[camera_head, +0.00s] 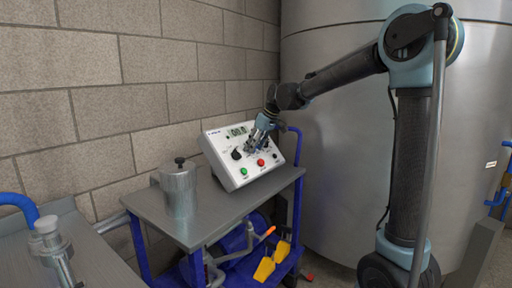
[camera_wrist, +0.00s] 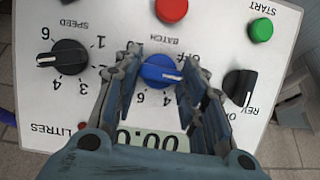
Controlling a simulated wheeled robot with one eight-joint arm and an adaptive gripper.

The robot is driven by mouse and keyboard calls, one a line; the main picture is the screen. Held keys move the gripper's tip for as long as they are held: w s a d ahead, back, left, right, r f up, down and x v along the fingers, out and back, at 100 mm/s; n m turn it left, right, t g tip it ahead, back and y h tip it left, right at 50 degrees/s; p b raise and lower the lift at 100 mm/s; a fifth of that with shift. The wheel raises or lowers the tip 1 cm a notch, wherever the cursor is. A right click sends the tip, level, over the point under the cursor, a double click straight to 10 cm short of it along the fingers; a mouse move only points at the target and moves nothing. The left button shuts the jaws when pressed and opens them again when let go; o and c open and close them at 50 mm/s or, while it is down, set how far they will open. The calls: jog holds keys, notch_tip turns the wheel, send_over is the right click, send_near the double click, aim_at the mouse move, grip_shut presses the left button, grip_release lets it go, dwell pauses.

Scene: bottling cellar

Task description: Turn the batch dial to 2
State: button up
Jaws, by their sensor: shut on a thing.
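The batch dial (camera_wrist: 158,70) is a blue round knob on the white sloped control panel (camera_wrist: 210,25), which appears upside down in the wrist view. My gripper (camera_wrist: 163,66) is shut on the knob, one finger on each side. A pale pointer mark shows on the knob's right side, between OFF and 4. The mark there at the right is hidden by the finger, so I cannot read the exact setting. In the head view my gripper (camera_head: 252,145) reaches down to the panel (camera_head: 243,177) and hides the dial.
A black SPEED knob (camera_wrist: 69,58) and a black REV knob (camera_wrist: 239,86) flank the dial. Red (camera_wrist: 171,9) and green (camera_wrist: 261,29) buttons are close. A metal pot (camera_head: 179,190) stands left of the panel on the trolley top (camera_head: 215,226). A steel tank (camera_head: 330,120) is behind.

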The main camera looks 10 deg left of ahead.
jog(key=shift+w+m+g, duration=0.25)
jog(key=shift+m+g, duration=0.05)
jog(key=shift+m, duration=0.7)
jog(key=o, duration=1.1)
jog(key=shift+d, duration=0.1)
jog(key=shift+c, duration=0.2)
jog(key=v, duration=1.2)
jog(key=shift+d, duration=0.25)
jog(key=shift+f, duration=0.15)
